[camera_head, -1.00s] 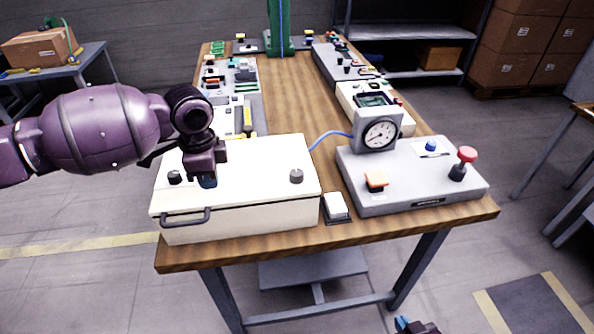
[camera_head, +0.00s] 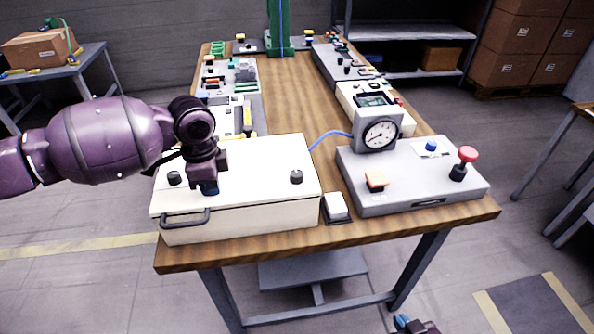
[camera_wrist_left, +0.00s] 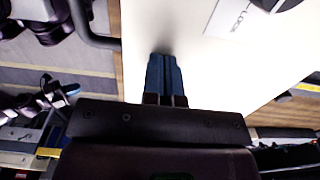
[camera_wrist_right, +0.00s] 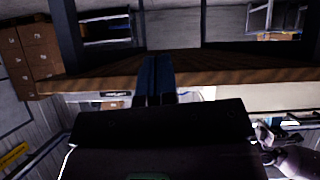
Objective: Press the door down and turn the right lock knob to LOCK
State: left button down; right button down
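The door is the cream lid (camera_head: 255,164) of the box at the table's front left, with a dark handle (camera_head: 185,218) at its front edge. It lies nearly flat; I cannot tell whether it is fully down. The right lock knob (camera_head: 296,177) and a left knob (camera_head: 174,177) stand on it. My left gripper (camera_head: 210,188) is shut and empty, pointing down at the lid between the knobs, closer to the left one; contact is unclear. Its fingers (camera_wrist_left: 165,78) show beside a knob label. My right gripper (camera_head: 410,324) is low before the table; its fingers (camera_wrist_right: 155,75) are together and empty.
Right of the box are a small white switch (camera_head: 336,205) and a grey panel (camera_head: 415,175) with a gauge (camera_head: 379,133), an orange switch and a red button. More equipment lines both sides of the table behind. The wooden strip (camera_head: 290,100) between is clear.

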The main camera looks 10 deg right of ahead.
jog(key=c, duration=1.8)
grip_release()
jog(key=shift+s+f, duration=0.15)
jog(key=shift+s, duration=0.1)
jog(key=shift+c, duration=0.2)
